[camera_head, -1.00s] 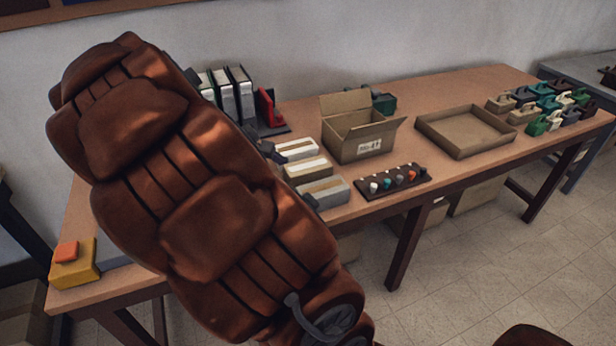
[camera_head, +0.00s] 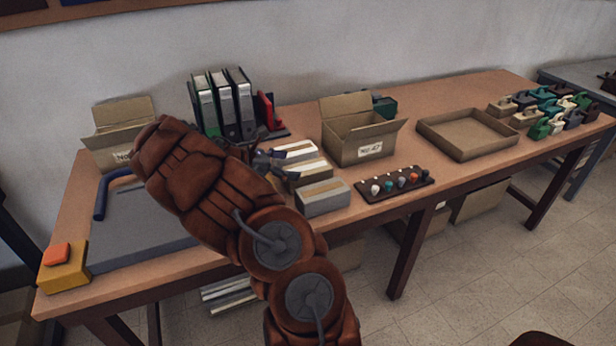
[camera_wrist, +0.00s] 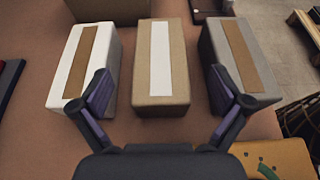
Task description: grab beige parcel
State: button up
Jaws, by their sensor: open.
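The beige parcel (camera_wrist: 160,65), with a white strip along its top, lies in the middle of a row of three in the wrist view. In the head view the beige parcel (camera_head: 311,172) sits between the white and grey ones, partly hidden by my gripper (camera_head: 270,160). My gripper (camera_wrist: 160,88) is open and empty. In the wrist view its two fingers reach forward on either side of the beige parcel's near end. I cannot tell how far above it they are.
The white parcel (camera_wrist: 86,65) and grey parcel (camera_wrist: 240,62) stand close on either side, with narrow gaps. An open carton (camera_head: 365,135) is behind, and a rack of knobs (camera_head: 396,184) is to the right. Binders (camera_head: 228,105) stand at the back. A shallow tray (camera_head: 467,133) lies further right.

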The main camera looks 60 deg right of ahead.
aim_at(311, 167)
jog(key=shift+p+x, duration=0.65)
jog(key=shift+x, duration=3)
jog(key=shift+r, duration=0.1)
jog(key=c, duration=1.5)
jog(key=shift+c, duration=0.7)
